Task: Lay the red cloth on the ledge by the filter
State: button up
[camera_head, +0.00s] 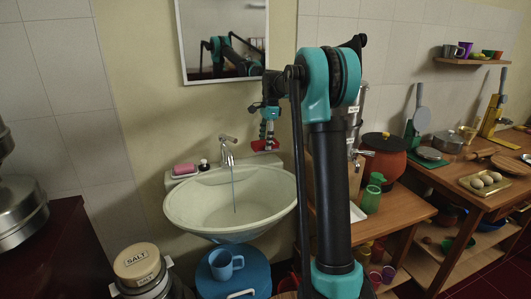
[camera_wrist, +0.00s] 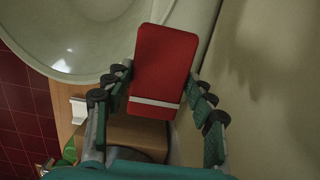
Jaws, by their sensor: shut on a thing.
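The red cloth (camera_head: 266,146) is a folded flat block. My gripper (camera_head: 268,136) is shut on it and holds it in the air by the right rim of the sink. In the wrist view, the cloth (camera_wrist: 165,55) has a white stripe near its lower end and sits between the two fingers of my gripper (camera_wrist: 160,88). A steel filter (camera_head: 355,112) with white labels stands right of the sink, partly hidden behind my arm. A wooden surface (camera_wrist: 128,130) shows below the cloth in the wrist view; I cannot tell whether it is the ledge.
The sink (camera_head: 235,205) has a running tap (camera_head: 227,152) and a pink block (camera_head: 185,169) on its back left. A blue mug (camera_head: 224,264) stands on a blue lid below. Right of my arm are a green jug (camera_head: 373,193) and a dark red pot (camera_head: 384,155).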

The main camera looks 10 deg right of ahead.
jog(key=shift+f, duration=2.6)
jog(key=shift+f, duration=0.2)
jog(key=o, duration=1.2)
jog(key=r, duration=0.4)
jog(key=d+r, duration=0.1)
jog(key=r, duration=0.7)
jog(key=shift+w+d+r, duration=0.15)
jog(key=shift+d, duration=0.05)
